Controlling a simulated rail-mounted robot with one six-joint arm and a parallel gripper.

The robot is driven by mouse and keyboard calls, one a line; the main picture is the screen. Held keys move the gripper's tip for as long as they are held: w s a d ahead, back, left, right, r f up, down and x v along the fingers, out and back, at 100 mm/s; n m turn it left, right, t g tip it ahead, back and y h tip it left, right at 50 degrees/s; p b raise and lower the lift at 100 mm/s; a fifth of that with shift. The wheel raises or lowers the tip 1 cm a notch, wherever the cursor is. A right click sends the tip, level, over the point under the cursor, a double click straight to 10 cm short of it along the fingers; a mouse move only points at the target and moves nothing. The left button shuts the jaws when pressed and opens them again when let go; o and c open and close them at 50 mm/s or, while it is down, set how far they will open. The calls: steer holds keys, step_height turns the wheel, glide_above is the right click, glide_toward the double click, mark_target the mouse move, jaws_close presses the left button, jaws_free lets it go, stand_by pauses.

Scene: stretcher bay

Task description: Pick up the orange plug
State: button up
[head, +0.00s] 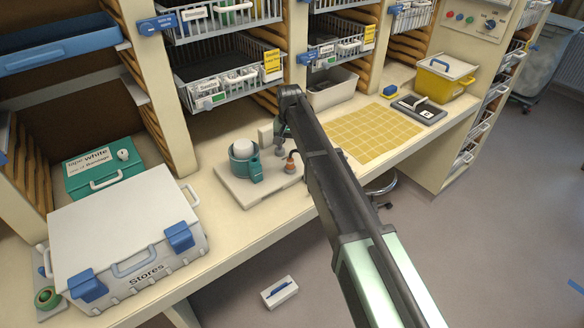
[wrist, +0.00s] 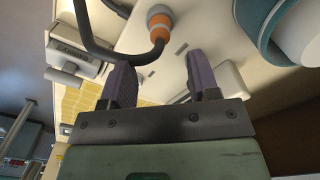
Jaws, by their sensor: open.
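The orange plug (head: 290,163) stands on a pale board (head: 235,192) on the bench in the head view, close beside my arm. In the wrist view the orange plug (wrist: 158,28) has a grey end and a dark cable or hose curving beside it. My gripper (wrist: 161,75) is open and empty, and the plug shows beyond the gap between its two purple-grey fingers, apart from them. In the head view my gripper is at the far end of the arm over the board, its fingers mostly hidden or too small to read.
A teal cup with a white round item (head: 243,160) stands on the board left of the plug. A white Stores case (head: 120,220) is at the left, a yellow gridded mat (head: 375,133) at the right. Wire baskets (head: 225,85) hang above. The bench front edge is near.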

mark_target(290, 159)
step_height(290, 159, down, 9)
steer(key=b, duration=0.7)
steer(key=shift+w+r, duration=0.15)
steer(key=shift+r, duration=0.3)
steer(key=c, duration=1)
steer(key=shift+p, duration=0.3)
